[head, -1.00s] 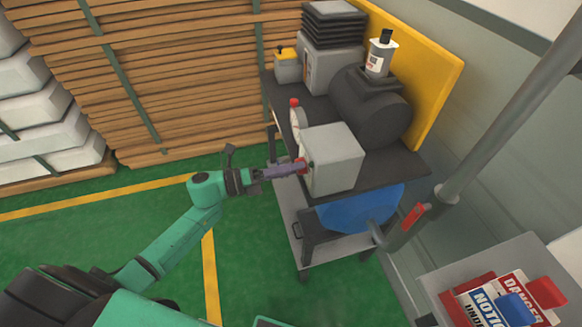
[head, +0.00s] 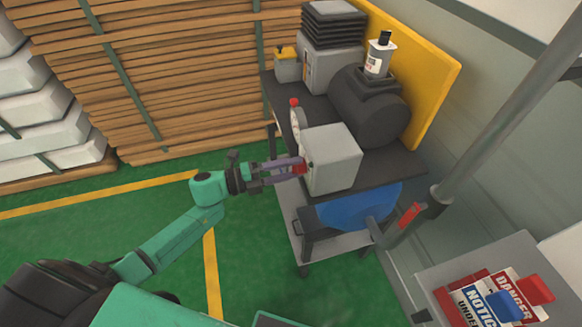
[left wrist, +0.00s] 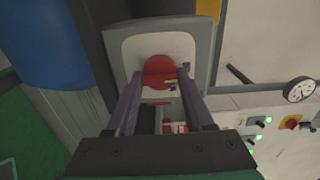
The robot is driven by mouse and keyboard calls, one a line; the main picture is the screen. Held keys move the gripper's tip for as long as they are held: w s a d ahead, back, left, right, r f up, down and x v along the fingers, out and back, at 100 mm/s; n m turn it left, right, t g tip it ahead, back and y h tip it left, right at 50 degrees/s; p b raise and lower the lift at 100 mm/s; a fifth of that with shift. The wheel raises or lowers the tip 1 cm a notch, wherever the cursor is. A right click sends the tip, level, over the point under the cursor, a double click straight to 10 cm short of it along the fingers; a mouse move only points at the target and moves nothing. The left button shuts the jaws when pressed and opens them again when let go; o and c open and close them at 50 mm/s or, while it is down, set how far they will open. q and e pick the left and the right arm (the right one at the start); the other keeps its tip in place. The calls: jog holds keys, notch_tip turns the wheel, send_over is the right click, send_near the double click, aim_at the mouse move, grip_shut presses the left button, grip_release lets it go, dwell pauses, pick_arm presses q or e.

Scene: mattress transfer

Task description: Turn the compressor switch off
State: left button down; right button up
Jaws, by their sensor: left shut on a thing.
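The compressor (head: 366,104) has a dark tank on a black-topped cart, with a light grey box (head: 333,160) at its near end. A red switch knob (head: 300,168) is on the left face of this box. My left gripper (head: 294,168) reaches it from the left, with its purple fingers on either side of the knob. In the left wrist view, the round red knob (left wrist: 160,70) sits on a pale panel between the fingertips, and my left gripper (left wrist: 157,80) is shut on it. The fingers partly hide the knob in the head view. My right gripper is not in view.
A gauge (head: 297,122) with a red cap stands behind the grey box. A blue tank (head: 355,207) is under the cart top. A grey pole (head: 500,115) and a box of danger signs (head: 490,250) are at right. Green floor at left is clear.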

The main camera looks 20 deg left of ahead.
pick_arm(q)
jog(key=shift+c, duration=1.4)
grip_release()
jog(key=shift+a, duration=0.1)
jog(key=b+v, duration=0.2)
jog(key=v, duration=1.2)
jog(key=shift+a+b, duration=0.2)
jog(key=shift+b, duration=0.2)
jog(key=shift+s, duration=0.15)
